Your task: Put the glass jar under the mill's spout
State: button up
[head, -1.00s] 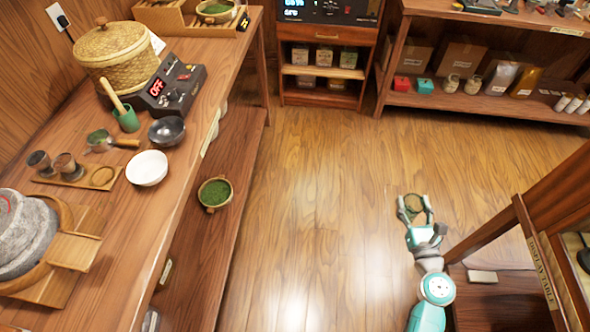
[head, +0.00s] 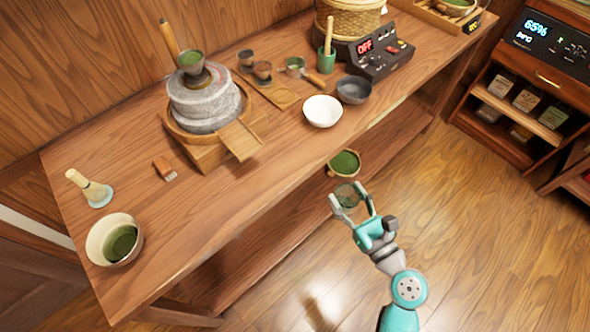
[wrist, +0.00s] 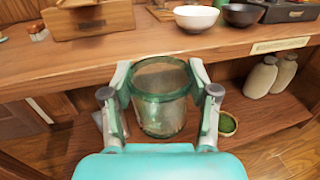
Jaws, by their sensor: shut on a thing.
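The glass jar (wrist: 162,108) is clear with a greenish tint and looks empty. My gripper (wrist: 160,88) is shut on it, one finger on each side, in the wrist view. In the head view my gripper (head: 354,200) holds the jar (head: 346,194) in front of the table's front edge, over the floor. The grey stone mill (head: 204,103) stands on a round wooden base on the table, with a wooden spout (head: 240,140) sloping toward the front edge. The jar is apart from the spout, to its right and nearer my arm.
On the table (head: 180,215) are a white bowl (head: 322,111), a dark bowl (head: 354,89), a whisk (head: 90,188), a small brush (head: 165,169) and a large tea bowl (head: 114,240). A bowl of green powder (head: 344,163) sits on the lower shelf. The tabletop before the spout is clear.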

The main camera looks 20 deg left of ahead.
jog(key=s+a+r+n+g+y, duration=0.2)
jog(key=s+a+r+n+g, duration=0.15)
jog(key=s+a, duration=0.4)
jog(key=shift+m+g, duration=0.25)
jog(key=x, duration=1.6)
jog(key=shift+s+a+f, duration=0.1)
jog(key=shift+a+f, duration=0.25)
jog(key=shift+a, duration=0.05)
jog(key=shift+f, duration=0.15)
jog(key=o, duration=1.3)
jog(key=shift+d+f, duration=0.1)
jog(key=shift+f, duration=0.05)
jog(key=v, duration=1.2)
